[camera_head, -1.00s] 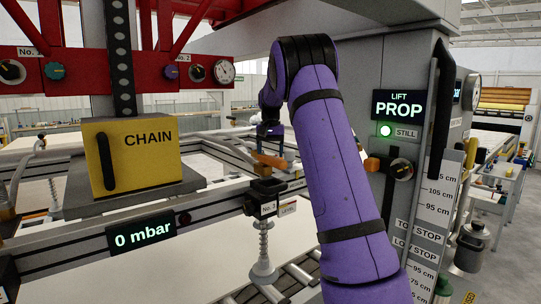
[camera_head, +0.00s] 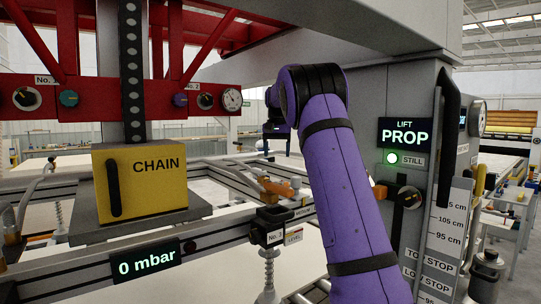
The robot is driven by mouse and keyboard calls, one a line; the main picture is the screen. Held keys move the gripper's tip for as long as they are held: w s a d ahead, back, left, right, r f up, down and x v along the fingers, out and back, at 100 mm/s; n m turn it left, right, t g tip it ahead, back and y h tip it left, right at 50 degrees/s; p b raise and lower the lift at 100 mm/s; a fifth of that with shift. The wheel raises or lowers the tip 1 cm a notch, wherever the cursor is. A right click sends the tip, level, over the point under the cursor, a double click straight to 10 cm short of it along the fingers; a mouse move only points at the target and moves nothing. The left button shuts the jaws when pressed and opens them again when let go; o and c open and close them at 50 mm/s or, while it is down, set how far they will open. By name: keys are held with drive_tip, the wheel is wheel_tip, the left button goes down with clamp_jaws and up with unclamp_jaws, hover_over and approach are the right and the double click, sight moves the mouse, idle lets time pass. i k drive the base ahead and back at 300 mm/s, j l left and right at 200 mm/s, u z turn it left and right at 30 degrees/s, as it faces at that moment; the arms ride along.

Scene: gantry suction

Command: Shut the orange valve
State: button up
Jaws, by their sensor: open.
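The orange valve (camera_head: 275,187) sits on the grey frame rail, just right of the picture's middle, its small orange lever lying roughly flat. Its exact angle is hard to tell at this size. My gripper (camera_head: 277,131) is a small dark shape above the valve, apart from it in the picture. It is open and empty, its fingers pointing down and partly lost against the dark wrist.
A yellow CHAIN box (camera_head: 150,183) stands left of the valve. A black No. 3 block (camera_head: 271,224) with a suction cup is in front of it. The grey lift column (camera_head: 430,165) stands to the right. A display (camera_head: 146,262) reads 0 mbar.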

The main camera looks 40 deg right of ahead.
sight(280, 190)
drive_tip(key=k+j, duration=0.5)
drive_tip(key=k, duration=0.2)
drive_tip(key=k+j, duration=0.5)
drive_tip(key=k, duration=0.15)
